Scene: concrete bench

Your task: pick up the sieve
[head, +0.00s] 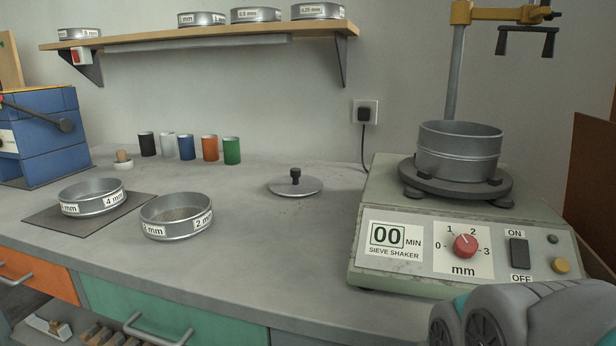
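Several round metal sieves are in the head view. One labelled 4 mm (92,198) sits on a dark mat at the left. One labelled 2 mm (176,216) stands upright on the bare bench just right of the mat, its mesh visible inside. An unlabelled round metal vessel (459,151) sits on the sieve shaker's round plate. The pictures do not show which sieve is meant. Grey and teal parts of my arm show at the bottom right, in front of the shaker. My gripper is not in view.
A flat lid with a knob (295,185) lies mid-bench. The sieve shaker (400,209) fills the right side. Coloured cups (210,148) line the back. A shelf (220,35) holds several labelled sieves. The bench front between the 2 mm sieve and shaker is clear.

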